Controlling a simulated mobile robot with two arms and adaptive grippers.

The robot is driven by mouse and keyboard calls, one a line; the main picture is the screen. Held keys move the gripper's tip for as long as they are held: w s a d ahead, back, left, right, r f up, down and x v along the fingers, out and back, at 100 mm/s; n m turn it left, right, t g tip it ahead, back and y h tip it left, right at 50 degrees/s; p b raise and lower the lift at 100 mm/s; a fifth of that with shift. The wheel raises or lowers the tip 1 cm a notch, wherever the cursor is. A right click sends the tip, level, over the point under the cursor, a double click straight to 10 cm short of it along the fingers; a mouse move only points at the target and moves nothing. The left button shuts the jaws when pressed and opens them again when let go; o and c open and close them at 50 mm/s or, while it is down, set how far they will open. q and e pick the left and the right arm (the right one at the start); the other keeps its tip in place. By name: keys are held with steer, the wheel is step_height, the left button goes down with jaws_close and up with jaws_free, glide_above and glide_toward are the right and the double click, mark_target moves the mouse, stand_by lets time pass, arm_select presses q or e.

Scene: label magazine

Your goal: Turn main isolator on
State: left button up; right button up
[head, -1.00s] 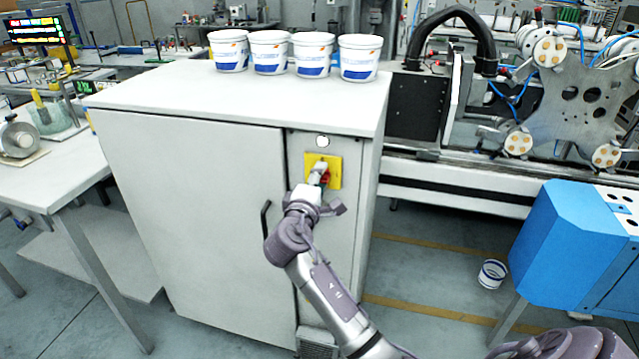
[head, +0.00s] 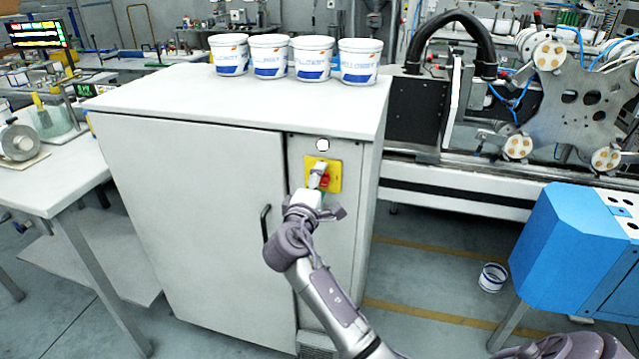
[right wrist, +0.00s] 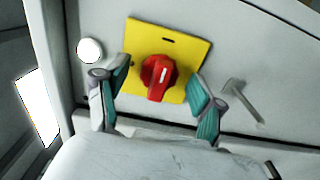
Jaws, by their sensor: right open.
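The main isolator is a red rotary knob (right wrist: 158,78) on a yellow plate (right wrist: 187,57), on the cabinet's narrow front panel. A short white mark on the knob runs up and down in the right wrist view. In the head view the knob (head: 325,181) is partly hidden behind my right gripper (head: 317,176). My right gripper is open. In the right wrist view its two fingers (right wrist: 160,80) stand on either side of the knob, with visible gaps between them and it. My left gripper is not in view.
The grey cabinet (head: 190,220) has a dark door handle (head: 265,226) left of my right arm. A white round fitting (head: 323,145) sits above the plate. Several white tubs (head: 312,60) stand on the cabinet top. A blue machine part (head: 565,245) stands to the right.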

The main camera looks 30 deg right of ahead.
steer(key=v, duration=1.2)
steer(key=w+a+f+n+y, duration=0.1)
steer(key=a+f+n+y, duration=0.15)
steer(key=f, duration=0.95)
steer(key=w+a+f+n+y, duration=0.15)
steer(key=f+y, duration=0.25)
steer(key=f, duration=0.8)
steer(key=s+a+f+g+y, duration=0.1)
steer(key=s+f, duration=0.2)
steer(key=f, duration=0.3)
steer(key=s+a+f+m+g+y, duration=0.1)
steer(key=s+f, duration=0.1)
steer(key=f, duration=0.4)
steer(key=s+a+f+g+y, duration=0.1)
steer(key=s+f+y, duration=0.15)
steer(key=f, duration=0.35)
steer(key=s+f+m+g+y, duration=0.25)
steer(key=s+f+g, duration=0.25)
steer(key=s+f, duration=1.3)
steer(key=s+d+f+m+g, duration=0.1)
steer(key=s+f+m, duration=0.1)
steer(key=s, duration=0.9)
steer(key=s+d+f+m+g, duration=0.1)
steer(key=s+f+m, duration=0.2)
steer(key=s, duration=0.8)
steer(key=shift+f+m+g, duration=0.25)
steer(key=shift+m+g, duration=0.05)
steer(key=shift+m, duration=0.25)
